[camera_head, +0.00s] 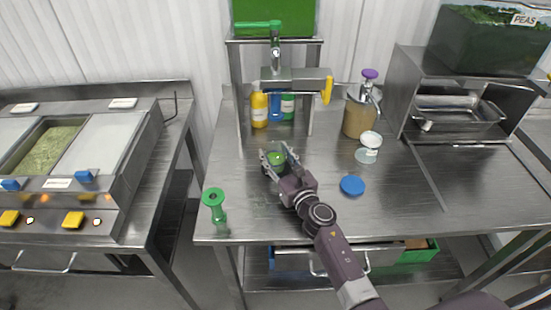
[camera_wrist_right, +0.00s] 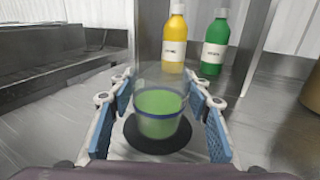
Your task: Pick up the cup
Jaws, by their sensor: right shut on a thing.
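The cup (camera_wrist_right: 158,115) is clear, with green contents in its lower part. It stands upright over a dark round disc (camera_wrist_right: 157,138) in the right wrist view. My left gripper is not in view.
Yellow (camera_head: 259,109) and green (camera_head: 287,106) bottles stand behind the cup. A green-topped tool (camera_head: 214,204) is near the front left edge. A tan pump jar (camera_head: 358,117), a white-and-clear container (camera_head: 369,147) and a blue lid (camera_head: 352,185) are to the right.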

